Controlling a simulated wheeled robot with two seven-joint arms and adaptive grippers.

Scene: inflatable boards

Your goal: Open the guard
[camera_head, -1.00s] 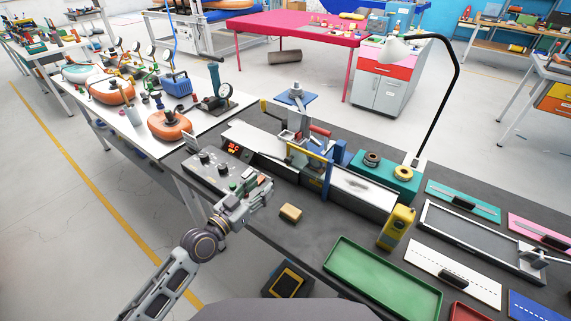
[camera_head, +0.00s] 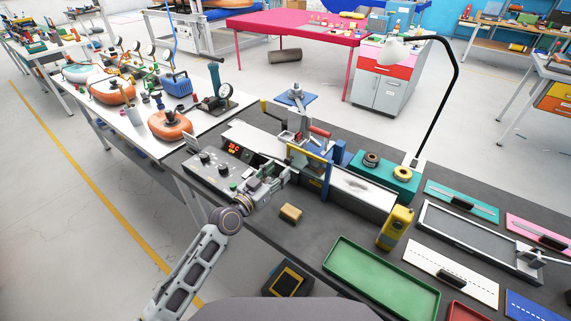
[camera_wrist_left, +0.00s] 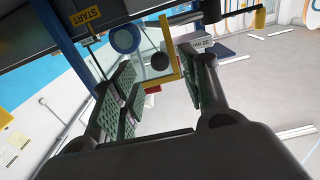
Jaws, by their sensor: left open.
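My left gripper (camera_head: 281,174) is just in front of and slightly left of the guard in the head view. It is open, with green pads (camera_wrist_left: 162,72) apart and nothing held. Whether a finger touches the guard cannot be told. My right gripper is not in view.
A control box (camera_head: 208,178) with knobs and a red display stands left of the machine. A tan block (camera_head: 291,213), a yellow device (camera_head: 396,228) and a green tray (camera_head: 381,280) lie on the bench. A black lamp (camera_head: 455,75) rises behind.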

